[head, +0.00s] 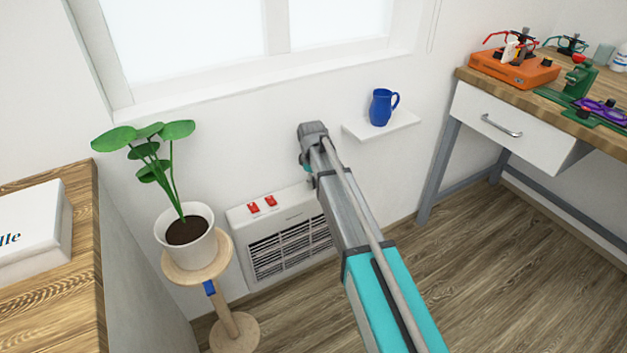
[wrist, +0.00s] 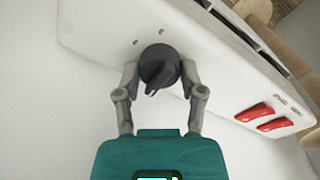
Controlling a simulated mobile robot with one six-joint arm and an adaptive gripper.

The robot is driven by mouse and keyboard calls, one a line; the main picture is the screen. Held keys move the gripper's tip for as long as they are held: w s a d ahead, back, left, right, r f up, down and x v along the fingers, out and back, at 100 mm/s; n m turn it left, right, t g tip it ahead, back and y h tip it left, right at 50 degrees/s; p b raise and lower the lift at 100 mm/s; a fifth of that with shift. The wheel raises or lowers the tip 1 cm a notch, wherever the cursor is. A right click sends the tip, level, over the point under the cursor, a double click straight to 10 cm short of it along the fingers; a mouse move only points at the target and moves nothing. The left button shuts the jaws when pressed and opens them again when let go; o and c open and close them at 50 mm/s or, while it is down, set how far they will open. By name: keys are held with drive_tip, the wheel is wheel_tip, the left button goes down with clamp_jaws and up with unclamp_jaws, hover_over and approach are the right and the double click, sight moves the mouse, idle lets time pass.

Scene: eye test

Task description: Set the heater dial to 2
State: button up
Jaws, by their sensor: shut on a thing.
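The white heater (head: 290,211) is on the wall below the window, partly behind my arm in the head view. In the wrist view its white panel (wrist: 88,22) carries a round black dial (wrist: 160,66). The dial's pointer ridge points toward the bottom of the wrist picture, slightly left. Small marks show beside the dial, too small to read. My gripper (wrist: 159,72) has one finger on each side of the dial and is shut on it. In the head view the dial and fingers are hidden behind my arm.
Two red switches (wrist: 265,118) are on the same panel. A potted plant (head: 187,235) on a wooden stand is left of the heater. A blue jug (head: 380,108) stands on a small wall shelf (head: 398,124). A workbench with a drawer (head: 510,128) is at right. Floor between is clear.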

drive_tip(key=shift+m, duration=0.5)
drive_tip(key=m, duration=0.9)
drive_tip(key=shift+m+g+h, duration=0.3)
drive_tip(key=shift+m, duration=0.1)
drive_tip(key=m, duration=0.4)
drive_tip(key=shift+w+a+m, duration=0.1)
drive_tip(key=shift+m, duration=0.2)
drive_tip(key=m, duration=0.5)
drive_tip(key=shift+g, duration=0.3)
